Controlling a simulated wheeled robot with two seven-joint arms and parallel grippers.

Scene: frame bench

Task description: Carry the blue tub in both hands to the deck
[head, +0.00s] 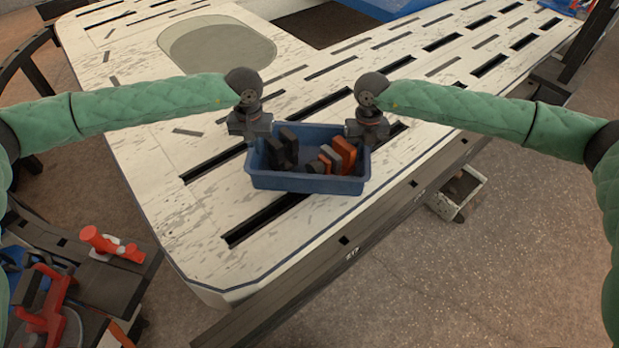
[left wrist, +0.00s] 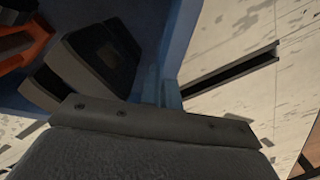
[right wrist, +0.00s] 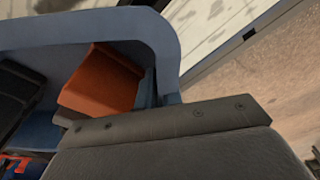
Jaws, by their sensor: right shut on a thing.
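The blue tub (head: 305,183) is over the near part of the pale, slotted deck (head: 215,215) and looks level. Whether its base touches the deck is hard to tell. It holds dark blocks (head: 283,146) and orange pieces (head: 342,155). My left gripper (head: 250,140) is at the tub's left end wall, which shows in the left wrist view (left wrist: 180,40). Its fingers are close to that wall, but their grip is unclear. My right gripper (head: 362,137) is shut on the right end wall, seen close in the right wrist view (right wrist: 165,45).
A grey rounded patch (head: 217,52) and a dark rectangular area (head: 315,25) lie on the far part of the top, with a blue surface (head: 395,6) behind. A white bin (head: 457,192) is below the right edge. A lower stand with red tools (head: 105,243) is at lower left.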

